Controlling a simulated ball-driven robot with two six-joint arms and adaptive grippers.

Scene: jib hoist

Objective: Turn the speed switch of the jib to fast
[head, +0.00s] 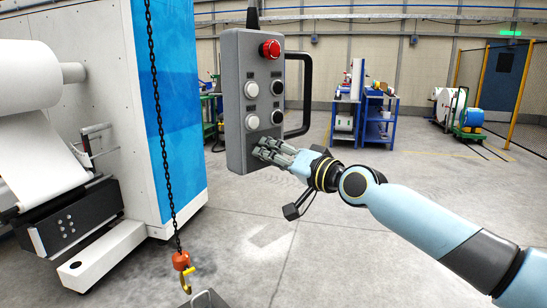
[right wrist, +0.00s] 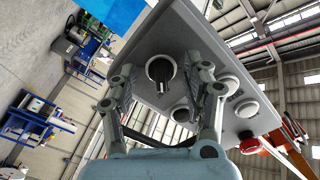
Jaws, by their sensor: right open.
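The grey control pendant (head: 236,100) of the jib hangs upright in the middle of the head view, with a red button (head: 270,49) on top and several white buttons (head: 251,90) below. My right gripper (head: 265,152) is at the lower end of its face and hides what lies there. In the right wrist view a black rotary switch (right wrist: 161,71) with a pale ring sits on the pendant face. The open fingers of my right gripper (right wrist: 165,88) stand on either side of it, seemingly apart from it. My left gripper is not in view.
A black handle (head: 307,95) sticks out at the pendant's right side. A black chain (head: 157,100) with an orange hook block (head: 181,261) hangs to the left, before a white and blue machine (head: 168,90). Blue carts (head: 378,118) stand far back. The floor between is clear.

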